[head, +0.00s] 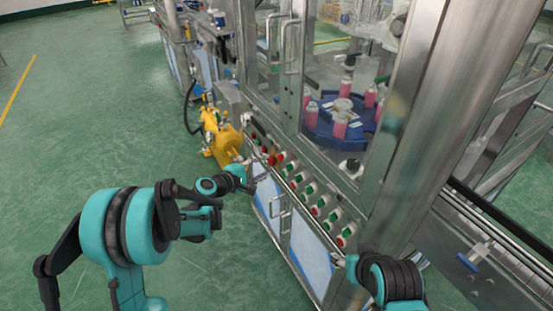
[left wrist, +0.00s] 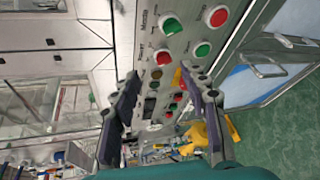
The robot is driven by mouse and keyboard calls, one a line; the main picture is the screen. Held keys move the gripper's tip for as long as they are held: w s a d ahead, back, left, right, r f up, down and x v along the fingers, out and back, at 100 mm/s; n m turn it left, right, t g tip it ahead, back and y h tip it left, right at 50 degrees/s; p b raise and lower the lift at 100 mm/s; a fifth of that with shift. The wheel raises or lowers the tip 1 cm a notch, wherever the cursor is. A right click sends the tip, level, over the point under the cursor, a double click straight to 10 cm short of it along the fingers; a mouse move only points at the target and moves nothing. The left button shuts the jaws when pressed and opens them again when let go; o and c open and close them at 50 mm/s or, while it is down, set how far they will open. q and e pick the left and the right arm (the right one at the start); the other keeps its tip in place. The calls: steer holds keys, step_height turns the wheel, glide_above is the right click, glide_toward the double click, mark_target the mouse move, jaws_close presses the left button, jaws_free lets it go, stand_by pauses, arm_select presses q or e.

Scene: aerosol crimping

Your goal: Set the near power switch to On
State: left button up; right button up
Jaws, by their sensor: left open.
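The control panel (head: 300,185) is a slanted metal strip along the machine front with rows of red and green buttons. In the left wrist view the panel (left wrist: 180,22) carries a large red button (left wrist: 171,26), a green button (left wrist: 202,49) and smaller controls. A small dark control (left wrist: 150,106) shows between the fingers; I cannot tell whether it is the near power switch or how it is set. My left gripper (head: 250,182) is open and empty, close to the panel; its fingers also show in the left wrist view (left wrist: 160,74). My right arm is at the lower right; its fingers are not clear.
A yellow machine (head: 219,138) stands on the green floor beyond my left gripper. Behind the clear guard, pink bottles (head: 339,127) stand on a blue turntable (head: 322,129). Cabinet doors (head: 313,250) with handles lie below the panel. The floor at left is free.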

mark_target(280, 157)
arm_select(q)
steer(key=w+d+f+n+t+b, duration=0.1)
steer(key=w+d+f, duration=0.3)
steer(key=w, duration=0.4)
steer(key=shift+w+d+f+n+h+b, duration=0.15)
steer(key=shift+w+d+n+h+b, duration=0.15)
steer(key=shift+d+n+h+b, duration=0.25)
steer(key=shift+a, duration=0.1)
jaws_close()
